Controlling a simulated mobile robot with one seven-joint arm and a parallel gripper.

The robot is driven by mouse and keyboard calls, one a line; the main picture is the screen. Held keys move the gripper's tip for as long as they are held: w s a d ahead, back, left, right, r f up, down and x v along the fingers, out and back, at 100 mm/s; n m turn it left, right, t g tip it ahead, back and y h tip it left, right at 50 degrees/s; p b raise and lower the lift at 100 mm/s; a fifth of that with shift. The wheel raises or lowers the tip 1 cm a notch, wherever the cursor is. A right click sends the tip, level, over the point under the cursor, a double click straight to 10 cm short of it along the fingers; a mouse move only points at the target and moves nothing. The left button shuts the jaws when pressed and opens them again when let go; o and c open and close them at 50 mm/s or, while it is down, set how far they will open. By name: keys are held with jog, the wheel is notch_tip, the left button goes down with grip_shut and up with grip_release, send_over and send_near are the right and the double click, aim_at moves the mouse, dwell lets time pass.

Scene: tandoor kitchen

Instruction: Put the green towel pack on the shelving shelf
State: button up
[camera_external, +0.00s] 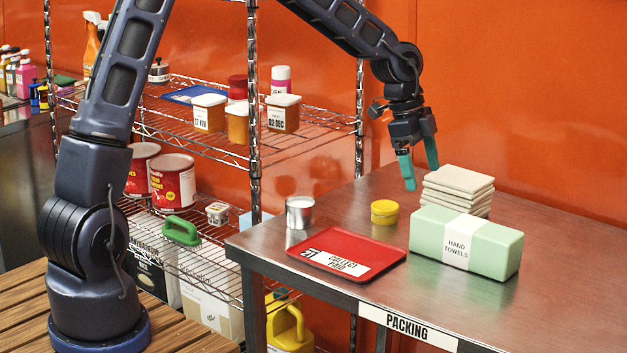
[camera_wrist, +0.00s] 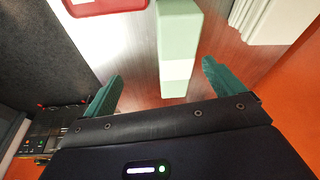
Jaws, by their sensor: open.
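The green towel pack (camera_external: 490,246), a pale green block with a white "HAND TOWELS" band, lies on the packing table (camera_external: 560,310) at its right front. It also shows in the wrist view (camera_wrist: 178,30), ahead of and between my fingers. My gripper (camera_external: 418,178) is open and empty, above the table, behind and to the left of the pack and apart from it. Its teal fingers show in the wrist view (camera_wrist: 160,85). The wire shelving (camera_external: 210,147) stands left of the table, with its upper shelf partly filled.
A stack of beige tiles or cloths (camera_external: 458,188) stands just behind the pack. A red tray (camera_external: 345,252), a yellow tin (camera_external: 384,212) and a metal can (camera_external: 299,213) are to its left. Tubs (camera_external: 283,113) and a blue sheet (camera_external: 192,94) occupy the upper shelf; its front right has some bare wire.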

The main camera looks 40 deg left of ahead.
jog(key=m+h, duration=0.1)
jog(key=m, duration=0.1)
send_over(461, 222)
jog(key=a, duration=0.3)
jog(key=shift+g, duration=0.4)
jog(key=f, duration=0.5)
jog(key=shift+d+f, duration=0.1)
jog(key=shift+d, duration=0.1)
jog(key=x, duration=0.5)
jog(key=shift+d+f, duration=0.15)
jog(key=shift+d, duration=0.05)
jog(key=shift+w+d+x, duration=0.1)
jog(key=shift+w+x, duration=0.1)
jog(key=shift+x, duration=1.1)
jog(key=shift+w+d+x, duration=0.15)
jog(key=shift+w+x, duration=0.05)
jog(key=shift+x, duration=1.1)
jog(key=shift+c, duration=0.2)
jog(key=c, duration=1.3)
jog(key=shift+r, duration=0.3)
